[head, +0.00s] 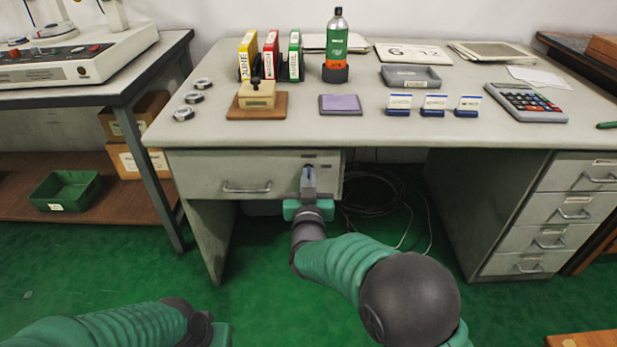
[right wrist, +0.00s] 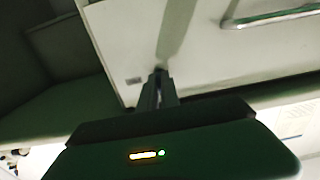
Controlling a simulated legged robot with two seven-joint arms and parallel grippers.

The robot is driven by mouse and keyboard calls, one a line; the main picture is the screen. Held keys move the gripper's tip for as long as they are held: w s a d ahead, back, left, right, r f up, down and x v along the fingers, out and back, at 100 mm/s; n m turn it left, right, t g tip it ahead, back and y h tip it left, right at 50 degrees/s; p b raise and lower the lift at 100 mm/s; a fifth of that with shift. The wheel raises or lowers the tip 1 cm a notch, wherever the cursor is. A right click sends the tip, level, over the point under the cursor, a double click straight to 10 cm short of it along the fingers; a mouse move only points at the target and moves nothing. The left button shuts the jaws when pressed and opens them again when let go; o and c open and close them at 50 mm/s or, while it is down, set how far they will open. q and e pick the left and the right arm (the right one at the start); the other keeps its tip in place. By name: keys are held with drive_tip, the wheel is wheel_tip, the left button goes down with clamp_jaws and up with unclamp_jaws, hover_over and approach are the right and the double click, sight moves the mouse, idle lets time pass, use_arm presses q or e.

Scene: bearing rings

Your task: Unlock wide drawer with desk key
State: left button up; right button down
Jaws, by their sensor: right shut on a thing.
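The wide drawer (head: 212,171) is closed under the left part of the desk, with a bar handle (head: 246,188). My right gripper (head: 308,172) is at the right part of the drawer front, below a small dark label. It is shut on a small dark bluish piece, likely the desk key, mostly hidden by the fingers. In the right wrist view the fingertips (right wrist: 159,80) are close to the pale drawer front (right wrist: 225,60); the key's tip and the lock are hidden, so I cannot tell whether the key is inserted. My left gripper (head: 216,334) is low at the bottom left, its fingers unclear.
The grey desk top (head: 300,120) holds binders, a stamp on a wooden base (head: 257,95), a green bottle (head: 337,45), a grey tray (head: 410,77) and a calculator (head: 525,102). Dark cables (head: 375,195) lie under the desk. Small drawers (head: 565,213) stand at right.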

drive_tip(key=shift+m, duration=0.4)
drive_tip(key=m, duration=0.3)
drive_tip(key=shift+m, duration=0.4)
drive_tip(key=shift+f+m+b, duration=0.15)
drive_tip(key=shift+m+b, duration=2.1)
drive_tip(key=shift+m, duration=4.35)
drive_tip(key=shift+d, duration=0.1)
drive_tip(key=c, duration=1.6)
unclamp_jaws()
